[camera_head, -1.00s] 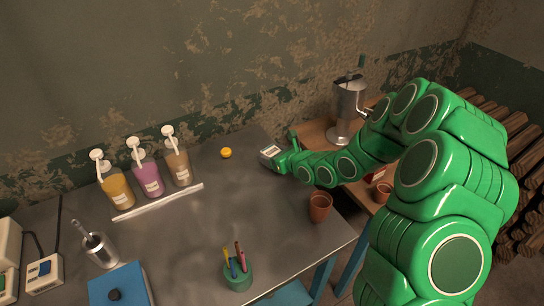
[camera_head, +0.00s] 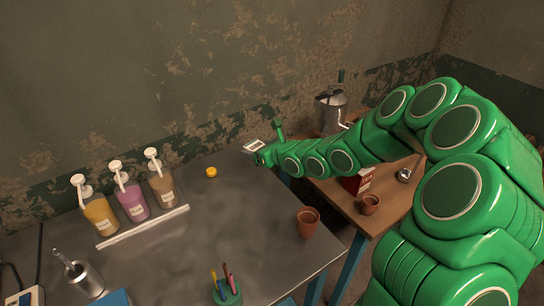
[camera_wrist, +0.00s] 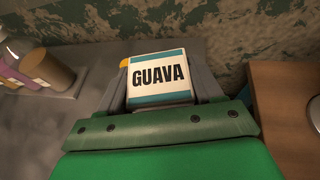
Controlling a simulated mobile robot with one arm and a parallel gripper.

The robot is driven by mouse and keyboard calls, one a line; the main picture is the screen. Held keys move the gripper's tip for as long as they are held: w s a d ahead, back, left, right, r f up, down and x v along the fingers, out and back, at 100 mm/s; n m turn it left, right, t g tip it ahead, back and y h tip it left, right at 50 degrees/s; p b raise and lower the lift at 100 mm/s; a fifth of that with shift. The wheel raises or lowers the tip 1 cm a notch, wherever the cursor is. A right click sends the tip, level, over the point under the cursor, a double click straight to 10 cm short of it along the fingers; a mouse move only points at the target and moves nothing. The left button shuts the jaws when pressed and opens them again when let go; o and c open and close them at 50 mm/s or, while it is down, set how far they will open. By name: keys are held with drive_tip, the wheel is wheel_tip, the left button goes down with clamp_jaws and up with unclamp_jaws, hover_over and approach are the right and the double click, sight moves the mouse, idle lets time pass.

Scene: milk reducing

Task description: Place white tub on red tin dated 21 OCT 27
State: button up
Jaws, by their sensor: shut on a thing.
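My gripper (camera_head: 260,149) is shut on a small boxy white tub (camera_head: 254,146), held above the back right end of the grey metal table. In the wrist view the tub (camera_wrist: 158,76) sits between the two fingers of my gripper (camera_wrist: 158,90). Its face reads GUAVA, with teal bands above and below. A red tin (camera_head: 357,181) with a white label stands on the wooden table, right of my gripper and partly behind my arm. Its print is too small to read, so I cannot tell its date.
The wooden table (camera_head: 385,213) also bears a metal pot (camera_head: 331,112), a small clay cup (camera_head: 370,204) and a metal ladle-like thing (camera_head: 404,174). On the metal table (camera_head: 240,225) stand pump bottles (camera_head: 131,203), a clay cup (camera_head: 308,223) and a pen holder (camera_head: 228,292). Its middle is clear.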

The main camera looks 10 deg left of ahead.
drive_tip(key=shift+w+d+r, duration=0.1)
drive_tip(key=shift+d+r, duration=0.25)
drive_tip(key=shift+d, duration=0.05)
drive_tip(key=s+d+r+m+t+h, duration=0.1)
drive_tip(key=s+d+r, duration=0.15)
drive_tip(key=d, duration=0.85)
drive_tip(key=s+d+r+m, duration=0.1)
drive_tip(key=s+d+r, duration=0.15)
drive_tip(key=d, duration=0.85)
drive_tip(key=s+d+r+t+h, duration=0.1)
drive_tip(key=d+r, duration=0.3)
drive_tip(key=d, duration=0.8)
hover_over(358, 177)
drive_tip(key=s+d, duration=0.1)
wheel_tip(358, 177, down, 4)
drive_tip(key=w+f, duration=0.1)
drive_tip(key=f, duration=0.1)
drive_tip(key=w+f, duration=0.2)
drive_tip(key=shift+w+f, duration=0.15)
drive_tip(key=shift+w, duration=0.05)
drive_tip(key=shift+w+f, duration=0.85)
drive_tip(key=shift+f, duration=1.65)
drive_tip(key=shift+f, duration=0.1)
